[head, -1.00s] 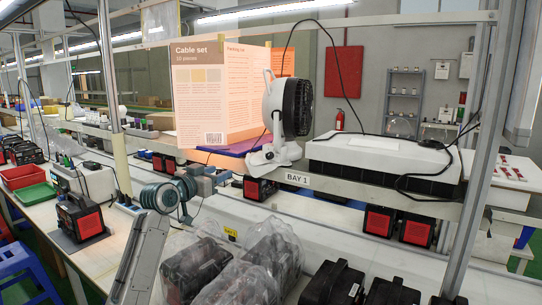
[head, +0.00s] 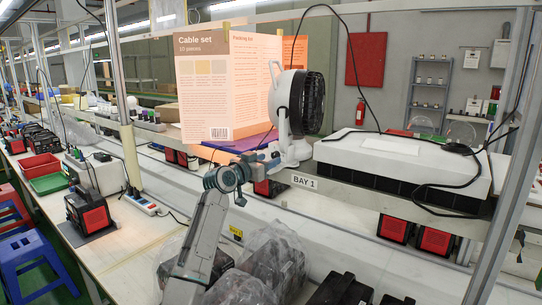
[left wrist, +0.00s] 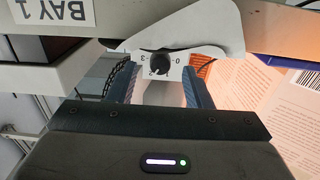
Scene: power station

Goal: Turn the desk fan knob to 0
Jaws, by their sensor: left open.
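The white desk fan (head: 300,102) with a dark round grille stands on the shelf beam, its base (head: 292,152) at the beam's front edge. In the left wrist view the fan base (left wrist: 190,30) appears upside down, with a small dark knob (left wrist: 159,64) on a white dial plate marked with digits, 0 at its right and 3 at its left. The knob's exact setting is hard to read. My left gripper (head: 266,164) is close in front of the base. Its open blue-grey fingers (left wrist: 159,80) lie either side of the knob, apart from it. My right gripper is not in view.
A white flat box (head: 400,165) with black cables stands right of the fan on the beam labelled BAY 1 (head: 304,181). A Cable set card (head: 205,85) stands left of the fan. Bagged black cases (head: 275,255) lie below my arm. A metal post (head: 500,170) stands at the right.

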